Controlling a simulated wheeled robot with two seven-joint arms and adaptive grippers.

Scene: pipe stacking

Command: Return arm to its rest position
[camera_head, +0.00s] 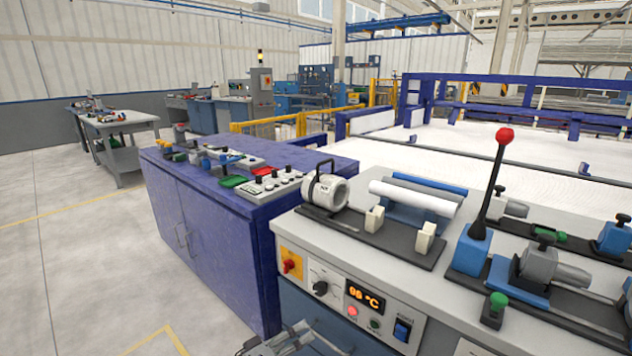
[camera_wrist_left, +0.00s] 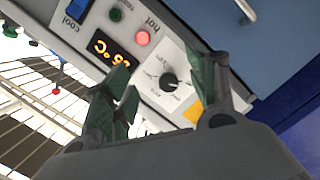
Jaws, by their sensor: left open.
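My left gripper (camera_head: 298,338) shows at the bottom edge of the head view, low in front of the machine's control panel. Most of it and its arm are cut off by the frame. In the left wrist view its two green-padded fingers (camera_wrist_left: 168,95) stand wide apart with nothing between them. Behind them is the control panel (camera_wrist_left: 150,60), seen upside down. A white pipe (camera_head: 412,198) lies on the machine top in the head view, apart from the gripper. My right gripper is not clearly in view.
The grey machine (camera_head: 290,232) carries a black lever with a red knob (camera_head: 505,136) and clamps. The purple cabinet (camera_head: 215,240) stands to its left, with a switch box (camera_head: 262,186) on top. Open floor (camera_head: 60,270) lies at the left.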

